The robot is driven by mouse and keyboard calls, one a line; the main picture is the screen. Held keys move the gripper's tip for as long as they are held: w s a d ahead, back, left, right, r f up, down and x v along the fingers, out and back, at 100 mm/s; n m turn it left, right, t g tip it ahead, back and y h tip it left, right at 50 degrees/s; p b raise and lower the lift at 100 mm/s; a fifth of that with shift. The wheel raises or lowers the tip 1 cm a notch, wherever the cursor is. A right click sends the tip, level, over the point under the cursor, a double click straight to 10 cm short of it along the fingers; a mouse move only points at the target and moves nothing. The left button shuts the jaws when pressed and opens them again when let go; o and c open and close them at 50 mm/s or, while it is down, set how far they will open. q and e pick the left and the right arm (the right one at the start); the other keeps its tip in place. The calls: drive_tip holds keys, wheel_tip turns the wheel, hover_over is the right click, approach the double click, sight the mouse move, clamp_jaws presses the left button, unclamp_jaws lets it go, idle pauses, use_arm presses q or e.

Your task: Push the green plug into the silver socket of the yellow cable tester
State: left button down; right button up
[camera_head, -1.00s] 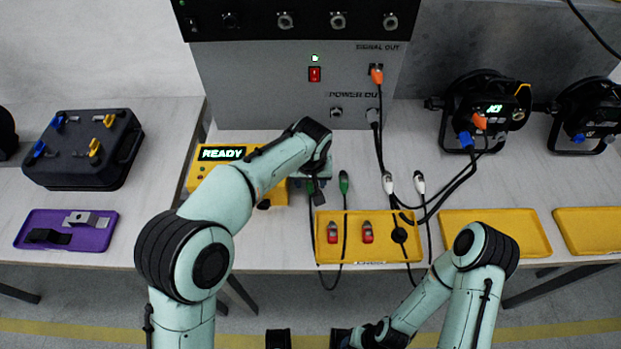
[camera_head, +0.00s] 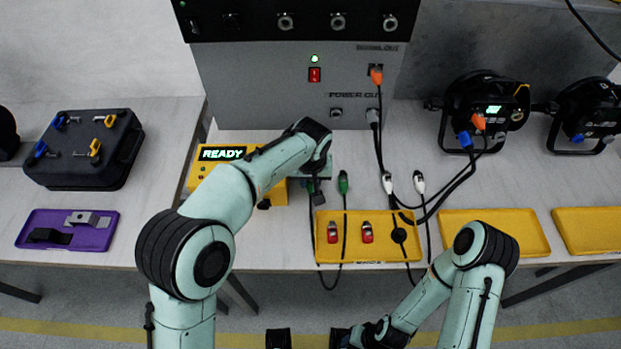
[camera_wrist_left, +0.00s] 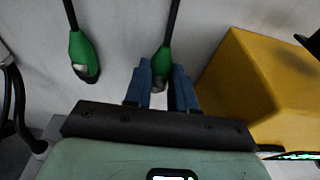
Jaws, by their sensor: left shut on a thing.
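The yellow cable tester (camera_head: 278,192), its screen reading READY, stands on the bench partly behind my left arm. In the left wrist view its yellow body (camera_wrist_left: 262,85) is at the right. I cannot make out its silver socket. My left gripper (camera_wrist_left: 162,82) has its blue fingers shut on a green plug (camera_wrist_left: 164,58), which is beside the tester and apart from it. In the head view the left gripper (camera_head: 316,184) is over the bench right of the tester. A second green plug (camera_head: 343,182) is free to the right, also seen in the left wrist view (camera_wrist_left: 83,52).
A yellow tray (camera_head: 378,255) with two red-and-grey pieces lies right of my left gripper, with cables across it. A grey power panel (camera_head: 270,85) stands behind. A purple tray (camera_head: 88,242) and black case (camera_head: 85,150) are at left.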

use_arm(q)
drive_tip(key=shift+w+p+v, duration=0.2)
drive_tip(key=shift+p+v, duration=0.45)
drive_tip(key=shift+v, duration=0.15)
drive_tip(key=shift+w+p+v, duration=0.15)
drive_tip(key=shift+p+v, duration=0.5)
drive_tip(key=shift+v, duration=0.15)
drive_tip(key=shift+w+p+v, duration=0.2)
drive_tip(key=shift+p+v, duration=0.45)
drive_tip(key=shift+v, duration=0.2)
